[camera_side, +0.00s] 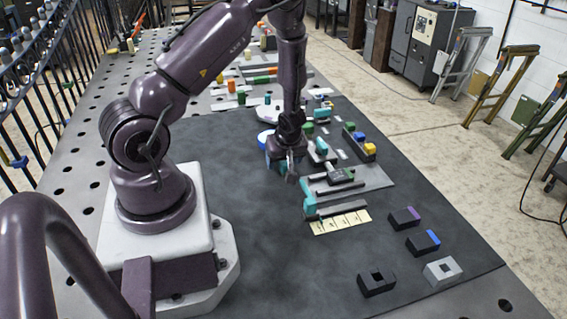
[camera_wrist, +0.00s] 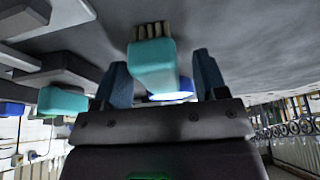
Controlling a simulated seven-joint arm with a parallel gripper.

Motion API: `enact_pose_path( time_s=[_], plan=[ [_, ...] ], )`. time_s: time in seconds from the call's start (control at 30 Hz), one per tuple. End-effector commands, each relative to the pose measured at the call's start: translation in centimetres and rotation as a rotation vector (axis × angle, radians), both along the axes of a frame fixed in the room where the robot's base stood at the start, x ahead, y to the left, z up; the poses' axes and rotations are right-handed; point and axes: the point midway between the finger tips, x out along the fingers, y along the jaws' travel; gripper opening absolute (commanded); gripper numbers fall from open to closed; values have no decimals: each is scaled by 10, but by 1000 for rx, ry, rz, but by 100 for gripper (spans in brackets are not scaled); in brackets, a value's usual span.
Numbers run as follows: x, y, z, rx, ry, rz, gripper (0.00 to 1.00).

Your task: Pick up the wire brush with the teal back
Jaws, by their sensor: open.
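The wire brush (camera_wrist: 153,62) shows in the wrist view as a teal block with a row of tan bristles at its top end. My gripper (camera_wrist: 160,60) is open, with one blue-grey finger on each side of the brush. A gap shows to the right of the brush; on the left the finger looks closer. I cannot tell whether either finger touches it. In the side view my gripper (camera_side: 284,168) is low over the dark mat, and I cannot make out the brush clearly there.
A blue and white round thing (camera_side: 266,140) is close behind my gripper. To its right are a teal upright piece (camera_side: 309,198), a yellow strip (camera_side: 340,222) and a teal-topped block (camera_side: 321,146). Dark blocks (camera_side: 376,283) lie at the front right. The mat's left front is clear.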

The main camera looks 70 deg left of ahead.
Motion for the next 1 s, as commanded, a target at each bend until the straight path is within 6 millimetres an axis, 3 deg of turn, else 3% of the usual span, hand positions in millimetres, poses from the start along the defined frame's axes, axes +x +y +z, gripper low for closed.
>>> enact_pose_path(
  time_s=[0.07,0.2,0.3,0.37,0.73,1.0],
  plan=[
    [0,0,0,0,0,0,61],
    [0,0,0,0,0,1,29],
    [0,0,0,0,0,1,11],
    [0,0,1,0,-1,1,7],
    [1,0,7,2,-3,3,7],
    [1,1,39,1,-9,7,7]
  ],
)
